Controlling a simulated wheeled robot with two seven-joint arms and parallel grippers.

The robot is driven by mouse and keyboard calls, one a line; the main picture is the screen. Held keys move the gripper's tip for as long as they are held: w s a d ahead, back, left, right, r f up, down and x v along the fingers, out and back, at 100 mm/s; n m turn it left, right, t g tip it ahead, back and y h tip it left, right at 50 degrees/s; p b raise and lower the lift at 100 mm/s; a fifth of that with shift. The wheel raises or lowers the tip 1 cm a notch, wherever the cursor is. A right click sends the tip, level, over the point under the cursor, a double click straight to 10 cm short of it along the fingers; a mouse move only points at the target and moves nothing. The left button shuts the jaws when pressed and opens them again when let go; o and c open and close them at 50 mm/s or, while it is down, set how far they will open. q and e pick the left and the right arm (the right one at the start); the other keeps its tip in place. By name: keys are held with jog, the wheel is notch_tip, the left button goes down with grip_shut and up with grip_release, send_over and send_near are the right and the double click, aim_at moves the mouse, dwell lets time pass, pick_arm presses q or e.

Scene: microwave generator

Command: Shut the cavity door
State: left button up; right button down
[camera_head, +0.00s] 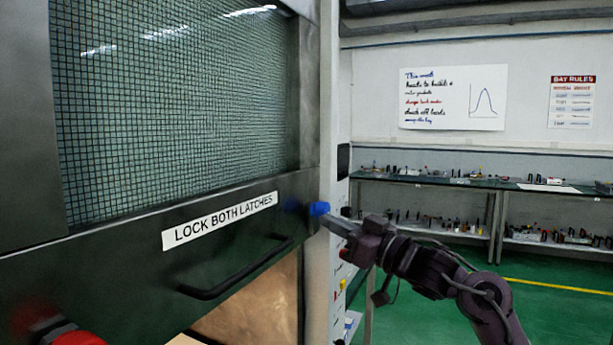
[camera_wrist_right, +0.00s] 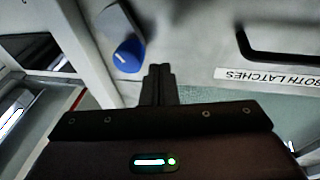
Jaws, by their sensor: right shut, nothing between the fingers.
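The cavity door (camera_head: 120,255) is a large dark metal frame around a mesh window, filling the left of the head view. It carries a label reading LOCK BOTH LATCHES and a black bar handle (camera_head: 235,272). A blue latch knob (camera_head: 318,208) sits by its lower right corner, and a red knob (camera_head: 78,338) at the lower left is cut off by the frame. My right gripper (camera_head: 332,222) is shut and empty beside the blue knob. In the right wrist view, its closed fingers (camera_wrist_right: 158,82) are close to the blue knob (camera_wrist_right: 128,56); contact cannot be told. My left gripper is out of view.
A tan surface (camera_head: 258,305) shows below the door's lower edge. A light upright post stands right of the door. Benches with small items (camera_head: 450,181) line the back wall. Green floor (camera_head: 550,305) is clear at the right.

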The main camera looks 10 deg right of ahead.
aim_at(285, 164)
jog(key=s+d+r+n+g+y, duration=0.2)
jog(key=s+r+n+g+y, duration=0.15)
jog(key=r, duration=0.75)
jog(key=shift+m+t+y, duration=0.25)
jog(key=shift+m+t, duration=0.1)
jog(key=shift+m, duration=0.1)
jog(key=p+x, duration=0.5)
jog(key=x, duration=0.4)
jog(key=shift+w+a+r, duration=0.1)
jog(key=shift+a+r, duration=0.1)
jog(key=f, duration=0.1)
jog(key=f+p, duration=0.1)
jog(key=f, duration=0.1)
jog(key=shift+w+a+f, duration=0.25)
jog(key=shift+a+f, duration=0.05)
jog(key=shift+f, duration=0.4)
